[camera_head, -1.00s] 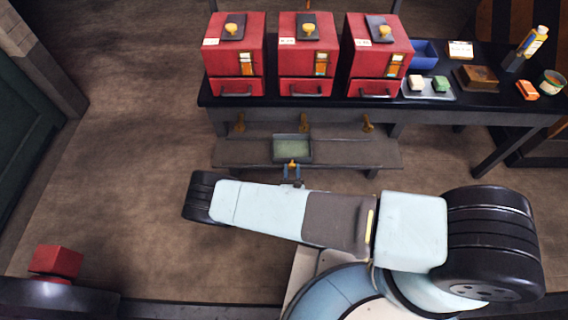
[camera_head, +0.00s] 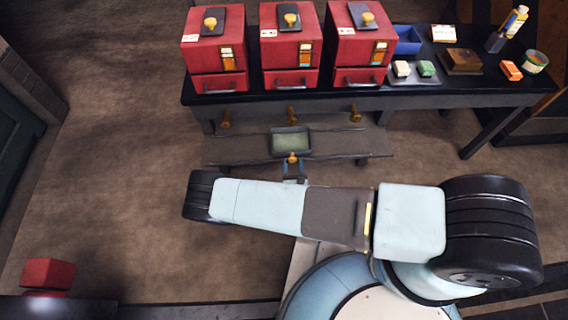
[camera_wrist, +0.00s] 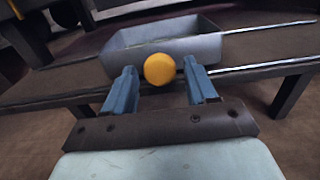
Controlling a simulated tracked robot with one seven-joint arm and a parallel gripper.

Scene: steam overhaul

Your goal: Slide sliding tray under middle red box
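The middle red box (camera_head: 289,47) stands on the black table between two similar red boxes. The sliding tray (camera_head: 291,141), grey with a greenish inside, is on the low rail shelf below it, roughly in line with the middle box and the middle brass hook. Its yellow knob (camera_head: 292,158) faces me. My gripper (camera_head: 293,169) is at the knob. In the wrist view, the blue fingers of my gripper (camera_wrist: 159,80) stand apart on either side of the knob (camera_wrist: 159,69), with a small gap visible on each side. The tray (camera_wrist: 185,45) is just beyond.
The rail shelf (camera_head: 235,150) has bare room to both sides of the tray. Brass hooks (camera_head: 354,114) hang above it at the table front. A blue bin (camera_head: 407,41), a wooden block (camera_head: 463,61) and small items stand on the table's right.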

